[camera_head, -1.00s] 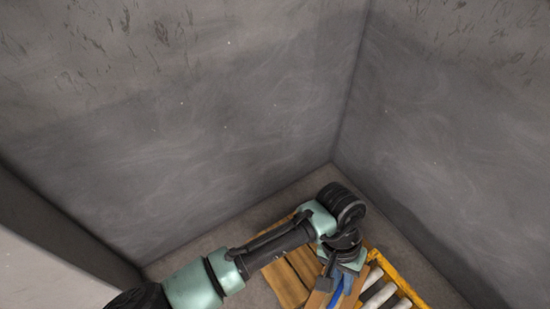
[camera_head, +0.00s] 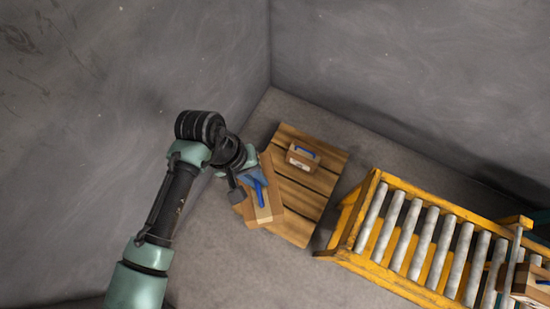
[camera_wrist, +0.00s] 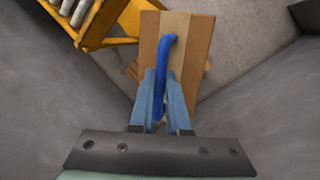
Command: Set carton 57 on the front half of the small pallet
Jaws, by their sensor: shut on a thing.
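My gripper (camera_head: 257,184) is shut on the blue handle of a brown carton (camera_head: 265,214) with a lighter stripe. In the wrist view, my gripper (camera_wrist: 162,85) pinches the handle (camera_wrist: 164,55), and the carton (camera_wrist: 196,50) hangs beyond the fingers. No number is readable on it. The small wooden pallet (camera_head: 316,204) lies on the floor, and the held carton overlaps its left near part in the head view. The carton appears above the pallet; the gap cannot be judged. Only slivers of wood show beside the carton in the wrist view.
Another carton (camera_head: 303,156) with a white label and blue handle sits on the pallet's far part. A yellow roller conveyor (camera_head: 352,236) stands right of the pallet, with a carton (camera_head: 530,282) at its right end. Grey walls meet in a corner behind the pallet.

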